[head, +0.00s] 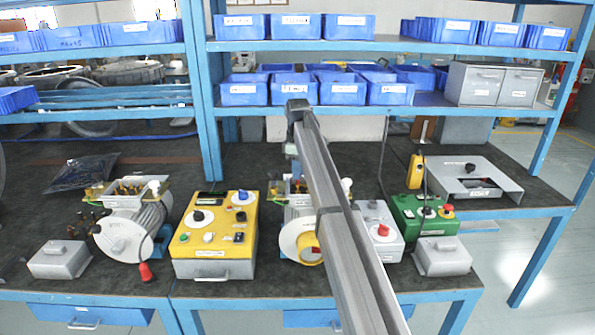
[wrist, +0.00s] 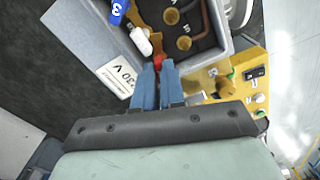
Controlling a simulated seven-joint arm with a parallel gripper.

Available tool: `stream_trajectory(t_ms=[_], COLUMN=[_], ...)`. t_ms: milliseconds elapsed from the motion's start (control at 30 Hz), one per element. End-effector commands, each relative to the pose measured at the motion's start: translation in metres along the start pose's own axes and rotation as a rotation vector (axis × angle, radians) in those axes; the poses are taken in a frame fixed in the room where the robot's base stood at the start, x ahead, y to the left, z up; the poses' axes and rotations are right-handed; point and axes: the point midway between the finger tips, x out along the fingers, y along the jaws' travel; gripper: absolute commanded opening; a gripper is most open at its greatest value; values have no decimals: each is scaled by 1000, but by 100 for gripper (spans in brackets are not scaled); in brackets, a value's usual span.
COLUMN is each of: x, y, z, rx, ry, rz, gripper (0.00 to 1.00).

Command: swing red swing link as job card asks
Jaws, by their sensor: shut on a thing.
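My gripper (wrist: 159,66) is down at the rim of an open grey terminal box (wrist: 92,42) in the wrist view. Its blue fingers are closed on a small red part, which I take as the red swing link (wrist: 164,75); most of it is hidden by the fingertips. A white link (wrist: 142,41) and a blue piece marked 3 (wrist: 118,10) lie to its upper left. Brass studs (wrist: 183,43) stand inside the box. In the head view my arm covers most of the middle blower (head: 297,235) and its box. I cannot make out a job card.
A white label ending in "30 V" (wrist: 117,80) is on the box's side. A yellow control box (head: 214,262) stands left of the middle blower, a grey box (head: 378,232) and a green control box (head: 425,222) right. Another blower (head: 135,228) stands farther left.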

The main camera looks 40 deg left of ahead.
Motion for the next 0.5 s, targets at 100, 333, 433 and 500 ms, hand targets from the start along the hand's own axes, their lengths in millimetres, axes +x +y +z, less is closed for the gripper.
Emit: stream_trajectory(t_ms=[100,333,433,500], x=[0,0,0,0], y=[0,0,0,0], z=[1,1,1,1], rx=[113,331,427,493], ry=[0,0,0,0], rz=[0,0,0,0], gripper=[0,0,0,0])
